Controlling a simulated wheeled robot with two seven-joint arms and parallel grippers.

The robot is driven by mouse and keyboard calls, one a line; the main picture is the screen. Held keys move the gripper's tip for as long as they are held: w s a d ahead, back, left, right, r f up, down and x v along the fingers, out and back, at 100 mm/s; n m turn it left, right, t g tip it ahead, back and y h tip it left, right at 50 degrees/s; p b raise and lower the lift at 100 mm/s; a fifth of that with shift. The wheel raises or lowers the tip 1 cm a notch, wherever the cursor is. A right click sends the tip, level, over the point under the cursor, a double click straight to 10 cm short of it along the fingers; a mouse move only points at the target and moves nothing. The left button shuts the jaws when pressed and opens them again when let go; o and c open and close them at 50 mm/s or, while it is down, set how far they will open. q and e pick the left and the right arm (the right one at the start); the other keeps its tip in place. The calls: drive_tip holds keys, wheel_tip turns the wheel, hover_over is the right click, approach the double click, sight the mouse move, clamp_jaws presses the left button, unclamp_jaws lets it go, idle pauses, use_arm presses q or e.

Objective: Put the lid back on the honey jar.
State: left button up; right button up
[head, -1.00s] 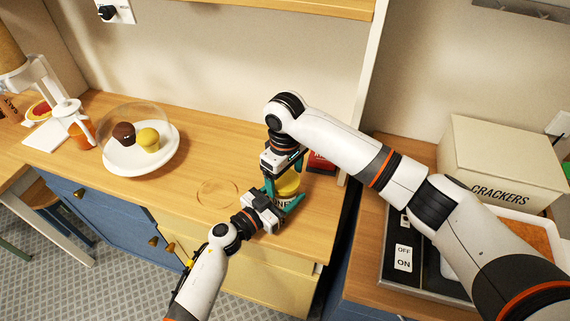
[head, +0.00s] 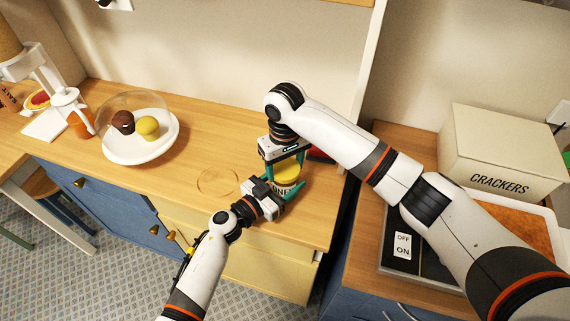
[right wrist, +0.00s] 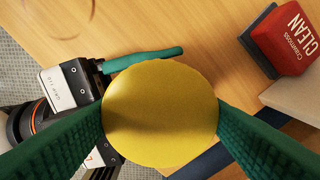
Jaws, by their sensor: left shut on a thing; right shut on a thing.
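The honey jar (head: 282,188) stands upright near the counter's right end, its label partly covered by green fingers. My left gripper (head: 284,193) is shut on the jar from the front left. The yellow lid (head: 287,169) is at the top of the jar, between the green fingers of my right gripper (head: 286,164), which points down and is shut on it. In the right wrist view the lid (right wrist: 160,115) is a round yellow disc filling the middle and hiding the jar. Whether the lid is seated or just above the rim cannot be told.
A red cleaning item marked CLEAN (right wrist: 288,40) lies close to the right of the jar. A thin ring (head: 218,182) is on the counter to the left. Farther left is a white plate (head: 169,150) with two muffins under a clear dome. A crackers box (head: 495,150) is at right.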

drive_tip(key=shift+m, duration=0.6)
drive_tip(key=o, duration=1.2)
drive_tip(key=shift+c, duration=0.2)
wheel_tip(320, 180, up, 12)
use_arm(q)
drive_tip(key=o, duration=2)
drive_tip(key=shift+c, duration=0.2)
